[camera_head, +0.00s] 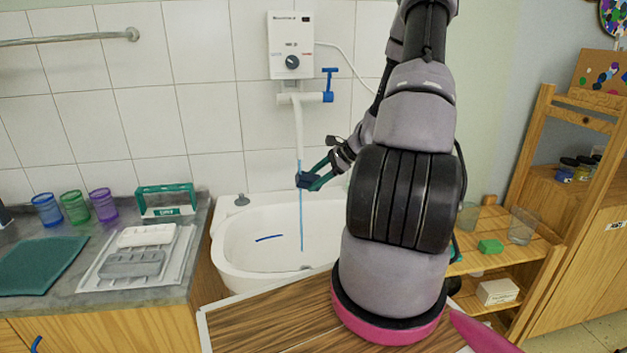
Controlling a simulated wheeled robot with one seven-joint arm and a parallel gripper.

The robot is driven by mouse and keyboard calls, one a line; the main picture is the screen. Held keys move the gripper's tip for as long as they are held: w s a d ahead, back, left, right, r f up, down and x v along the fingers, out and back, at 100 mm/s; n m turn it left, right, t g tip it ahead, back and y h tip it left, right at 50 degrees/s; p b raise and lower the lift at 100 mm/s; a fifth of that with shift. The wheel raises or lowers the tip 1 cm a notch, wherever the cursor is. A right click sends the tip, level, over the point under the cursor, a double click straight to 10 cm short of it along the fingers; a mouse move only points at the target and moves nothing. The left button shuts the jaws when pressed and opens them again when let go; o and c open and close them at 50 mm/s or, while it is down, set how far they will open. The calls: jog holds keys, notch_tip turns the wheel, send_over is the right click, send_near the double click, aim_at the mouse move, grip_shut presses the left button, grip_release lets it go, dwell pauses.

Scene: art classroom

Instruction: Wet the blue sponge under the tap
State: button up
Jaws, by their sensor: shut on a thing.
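My gripper (313,177), with teal fingers, is shut on the small dark blue sponge (306,181). It holds the sponge above the white sink (226,262), just below the mouth of the tap (298,125). The tap has a white spout and a blue handle (329,84). A thin light blue stream of water (301,225) runs from the spout, meets the sponge in this view and goes on below it into the basin. The fingers hide part of the sponge.
A blue strip (269,238) lies in the basin. On the left counter stand several coloured cups (75,207), a teal holder (166,201) and a white tray (105,284). A wooden shelf (535,247) with glasses and a green block (490,246) stands right.

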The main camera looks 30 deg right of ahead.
jog(key=s, duration=0.8)
jog(key=shift+a, duration=0.35)
dwell(1.4)
jog(key=s+r, duration=0.4)
jog(key=s, duration=0.1)
jog(key=shift+a, duration=0.25)
dwell(0.7)
